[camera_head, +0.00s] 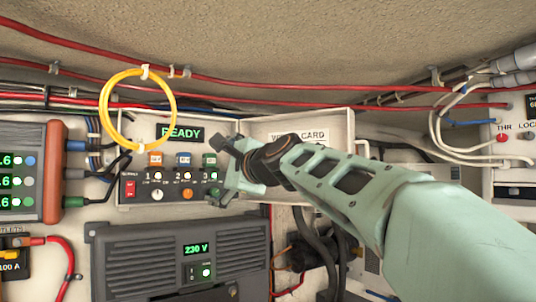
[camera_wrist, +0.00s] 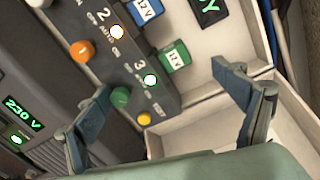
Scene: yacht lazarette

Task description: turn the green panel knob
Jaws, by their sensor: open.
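In the head view the green knob (camera_head: 214,191) is small, at the panel's right end. My gripper (camera_wrist: 166,82) is open and empty in front of the panel; it also shows in the head view (camera_head: 234,168). In the wrist view the knob lies between the fingers, much closer to the left finger. I cannot tell whether that finger touches it. The knob's pointer is not clear.
An orange knob (camera_wrist: 81,51) and a small yellow button (camera_wrist: 144,119) are near the green knob. A yellow cable loop (camera_head: 104,113) hangs left. An open white lid (camera_head: 285,127) stands beside the panel. A grey 230 V unit (camera_head: 150,262) is below.

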